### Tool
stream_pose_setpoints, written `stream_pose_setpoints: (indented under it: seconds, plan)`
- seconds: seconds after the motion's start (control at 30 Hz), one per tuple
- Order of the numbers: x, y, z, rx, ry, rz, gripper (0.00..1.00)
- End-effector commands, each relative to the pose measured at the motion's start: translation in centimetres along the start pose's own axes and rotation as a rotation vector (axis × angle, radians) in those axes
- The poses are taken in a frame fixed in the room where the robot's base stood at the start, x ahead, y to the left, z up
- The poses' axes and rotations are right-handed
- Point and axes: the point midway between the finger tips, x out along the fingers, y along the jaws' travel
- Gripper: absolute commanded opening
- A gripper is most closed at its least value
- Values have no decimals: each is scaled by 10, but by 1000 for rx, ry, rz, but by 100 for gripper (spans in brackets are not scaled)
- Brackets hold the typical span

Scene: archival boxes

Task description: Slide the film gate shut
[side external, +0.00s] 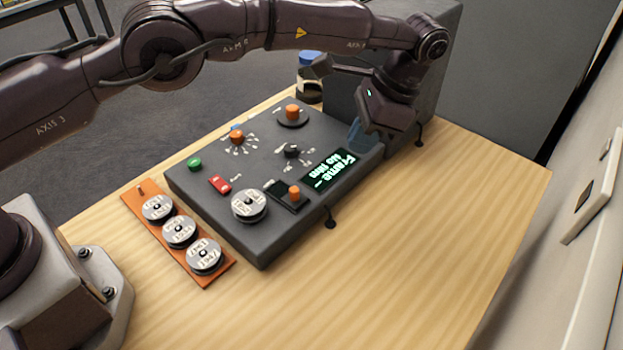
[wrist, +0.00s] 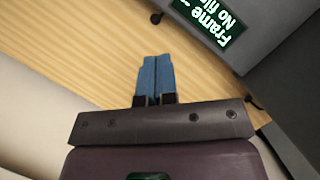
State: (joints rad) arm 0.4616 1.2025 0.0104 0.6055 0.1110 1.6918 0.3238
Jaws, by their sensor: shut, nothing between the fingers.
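What looks like the film gate (side external: 281,196) is a small black plate with an orange knob (side external: 294,191), on the near edge of the dark grey console (side external: 262,240) in the side view. The knob sits at the plate's right part, and dark plate shows to its left. My gripper (side external: 357,137) is shut and empty, with blue fingers, beyond the display at the console's right part and well apart from the knob. In the wrist view my gripper (wrist: 155,72) has its fingers together, with wood behind them. The gate is not visible in the wrist view.
The lit display (side external: 329,170) lies between gate and gripper; it also shows in the wrist view (wrist: 215,18). A reel (side external: 249,204) sits left of the gate. An orange rack (side external: 141,190) holds three reels. A jar (side external: 309,88) stands behind. The table's (side external: 430,240) right side is clear.

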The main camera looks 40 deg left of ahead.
Motion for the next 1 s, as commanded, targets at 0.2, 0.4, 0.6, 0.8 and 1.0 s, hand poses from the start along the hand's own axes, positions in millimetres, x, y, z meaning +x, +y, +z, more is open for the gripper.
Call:
stream_pose_setpoints:
  seconds: [0.2, 0.4, 0.6, 0.8, 1.0]
  plan:
    - [21, 0, 1, -1, -4, 2, 0]
    - [65, 0, 1, -2, -6, 2, 0]
    - [101, 0, 5, -2, -2, 1, 0]
    - [108, 0, 24, -1, -1, 1, 0]
    - [112, 0, 35, -1, 0, 0, 0]
